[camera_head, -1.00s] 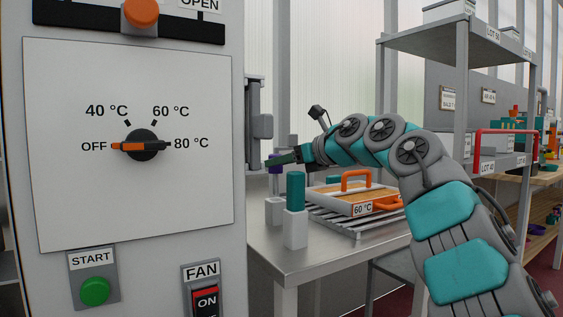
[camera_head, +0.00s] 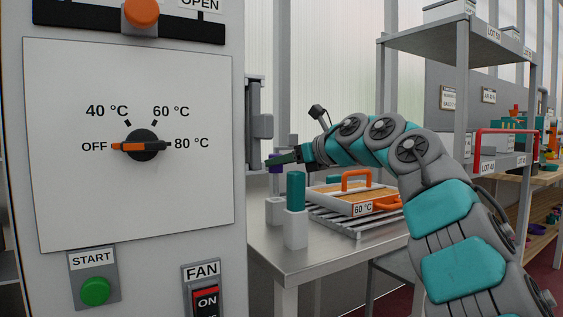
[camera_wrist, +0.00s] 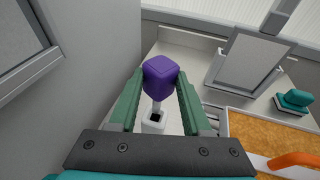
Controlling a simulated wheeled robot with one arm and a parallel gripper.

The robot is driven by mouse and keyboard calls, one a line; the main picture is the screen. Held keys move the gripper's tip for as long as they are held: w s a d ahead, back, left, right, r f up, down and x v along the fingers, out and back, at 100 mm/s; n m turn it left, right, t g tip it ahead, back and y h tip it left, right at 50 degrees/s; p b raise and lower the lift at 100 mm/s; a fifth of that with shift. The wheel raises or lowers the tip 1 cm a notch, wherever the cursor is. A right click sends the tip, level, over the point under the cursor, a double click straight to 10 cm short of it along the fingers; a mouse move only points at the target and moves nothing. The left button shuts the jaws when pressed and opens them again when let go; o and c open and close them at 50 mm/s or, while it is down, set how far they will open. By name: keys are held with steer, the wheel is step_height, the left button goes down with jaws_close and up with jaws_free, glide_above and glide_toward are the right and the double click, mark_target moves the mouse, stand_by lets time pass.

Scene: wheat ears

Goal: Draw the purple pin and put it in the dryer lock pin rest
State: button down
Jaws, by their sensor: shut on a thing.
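My gripper (camera_wrist: 160,76) is shut on the purple pin (camera_wrist: 160,72), with one green finger on each side of its head. The pin's thin grey shaft points down toward a white block with a dark square hole (camera_wrist: 153,127). I cannot tell whether the shaft's tip is in the hole or just above it. In the head view my gripper (camera_head: 272,160) is beside the dryer's right side, above the bench. The purple pin (camera_head: 275,169) shows small below it, over a pale block (camera_head: 275,211).
A teal pin (camera_head: 296,190) stands upright in a white block (camera_head: 295,229) near the bench's front edge. A tray with an orange handle (camera_head: 356,182), labelled 60 °C, rests on a slatted rack to the right. The dryer's grey latch (camera_head: 260,126) juts out close by the gripper.

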mark_target(283, 200)
steer(key=shift+f, duration=0.15)
steer(key=shift+f+b, duration=0.35)
steer(key=shift+b, duration=0.15)
steer(key=shift+f+b, duration=0.35)
steer(key=shift+f+b, duration=0.3)
steer(key=shift+f, duration=0.05)
steer(key=shift+f+b, duration=2.05)
steer(key=shift+f, duration=0.1)
steer(key=shift+c, duration=1.4)
jaws_free()
steer(key=shift+r, duration=0.1)
steer(key=shift+d, duration=0.1)
